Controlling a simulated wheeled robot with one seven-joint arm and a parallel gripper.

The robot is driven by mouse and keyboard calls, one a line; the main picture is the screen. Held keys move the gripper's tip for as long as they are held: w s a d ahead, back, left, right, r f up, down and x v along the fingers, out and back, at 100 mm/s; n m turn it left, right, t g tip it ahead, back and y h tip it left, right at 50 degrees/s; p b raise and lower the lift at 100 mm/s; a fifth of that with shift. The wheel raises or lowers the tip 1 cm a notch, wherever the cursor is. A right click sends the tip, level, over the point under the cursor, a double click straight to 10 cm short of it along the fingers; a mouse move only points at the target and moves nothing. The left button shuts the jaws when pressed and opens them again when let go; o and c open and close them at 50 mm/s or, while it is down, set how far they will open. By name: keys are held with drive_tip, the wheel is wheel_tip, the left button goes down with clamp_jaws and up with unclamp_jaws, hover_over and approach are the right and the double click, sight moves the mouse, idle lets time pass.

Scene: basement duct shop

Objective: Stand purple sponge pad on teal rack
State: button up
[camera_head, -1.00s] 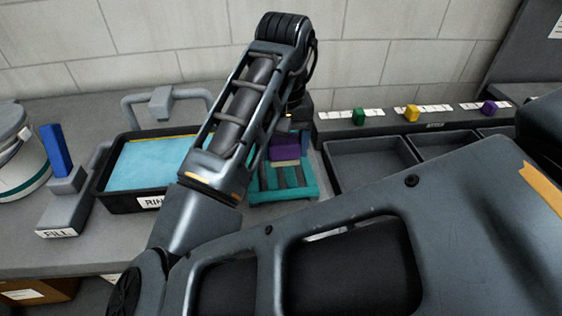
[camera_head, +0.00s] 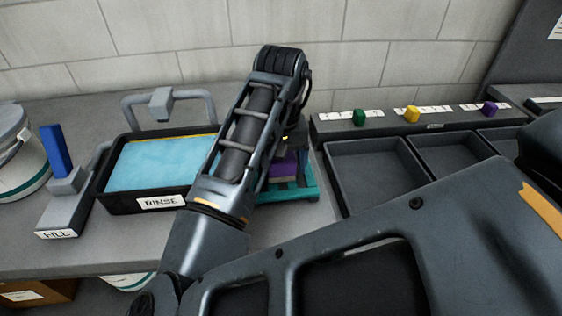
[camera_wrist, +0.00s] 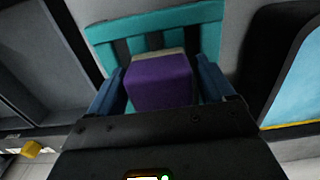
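The purple sponge pad (camera_wrist: 158,82) has a pale beige layer along one side and sits between the two blue fingers of my gripper (camera_wrist: 160,78), which look closed on its sides. In the head view the pad (camera_head: 284,166) is partly hidden by my arm, pale layer downward. The teal slatted rack (camera_head: 300,193) is directly under it, on the bench. In the wrist view the rack (camera_wrist: 208,14) lies behind the pad. The pad is on or just above the slats; I cannot tell whether it touches.
A black rinse tray (camera_head: 120,200) with blue water stands left of the rack. A grey fill post with a blue handle (camera_head: 55,150) and a white bucket (camera_head: 20,165) are further left. Grey bins (camera_head: 372,170) are close on the right, below green, yellow and purple blocks.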

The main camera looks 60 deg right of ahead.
drive_tip(key=shift+o, duration=1.1)
